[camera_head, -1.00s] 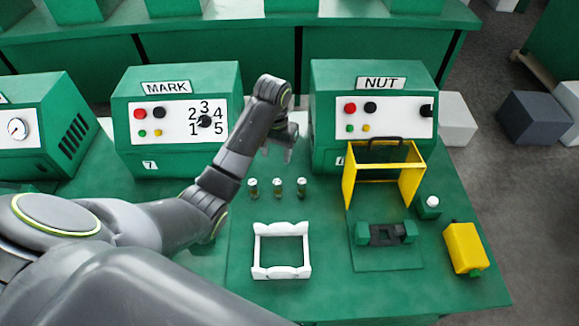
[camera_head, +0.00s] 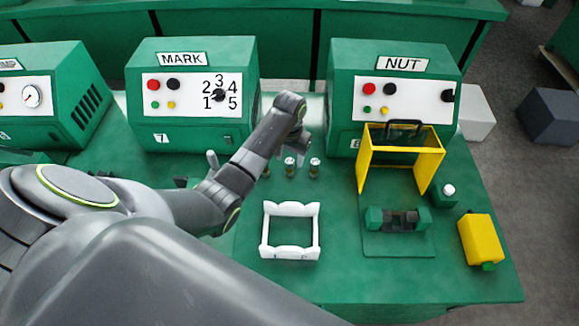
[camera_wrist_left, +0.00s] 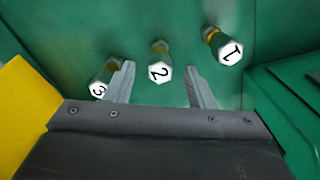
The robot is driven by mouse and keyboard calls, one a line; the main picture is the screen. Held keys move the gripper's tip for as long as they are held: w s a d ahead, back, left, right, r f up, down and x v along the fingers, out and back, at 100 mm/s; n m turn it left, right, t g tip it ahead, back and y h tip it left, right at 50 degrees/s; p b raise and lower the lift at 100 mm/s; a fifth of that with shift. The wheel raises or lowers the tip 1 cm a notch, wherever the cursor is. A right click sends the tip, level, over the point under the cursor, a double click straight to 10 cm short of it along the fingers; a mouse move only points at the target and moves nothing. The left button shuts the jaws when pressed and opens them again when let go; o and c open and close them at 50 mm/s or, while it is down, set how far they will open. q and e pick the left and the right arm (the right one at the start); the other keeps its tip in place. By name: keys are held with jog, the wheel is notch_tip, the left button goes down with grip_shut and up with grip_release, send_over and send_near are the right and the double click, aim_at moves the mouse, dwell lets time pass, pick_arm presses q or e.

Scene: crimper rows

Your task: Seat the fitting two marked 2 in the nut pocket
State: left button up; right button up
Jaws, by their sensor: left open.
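Three small fittings with pale hexagonal ends stand in a row on the green bench. In the left wrist view the middle one is marked 2 (camera_wrist_left: 160,73), with 3 (camera_wrist_left: 99,89) at lower left and 1 (camera_wrist_left: 229,51) at upper right. The middle fitting also shows in the head view (camera_head: 290,168). My left gripper (camera_wrist_left: 159,68) is open, its fingers on either side of fitting 2, apart from it. Its left finger is close beside fitting 3. A dark block between green blocks (camera_head: 397,219), seemingly the nut pocket, sits before the NUT machine (camera_head: 400,64). My right gripper is out of view.
A yellow guard frame (camera_head: 364,165) stands just behind the dark block. A white cradle (camera_head: 291,253) lies in front of the fittings. A yellow bottle (camera_head: 481,239) and a small white-topped green item (camera_head: 447,191) are at the right. The MARK machine (camera_head: 190,92) stands behind.

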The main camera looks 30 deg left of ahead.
aim_at(290, 167)
pick_arm(q)
jog(key=shift+f+p, duration=0.55)
jog(key=shift+f, duration=2.1)
grip_shut()
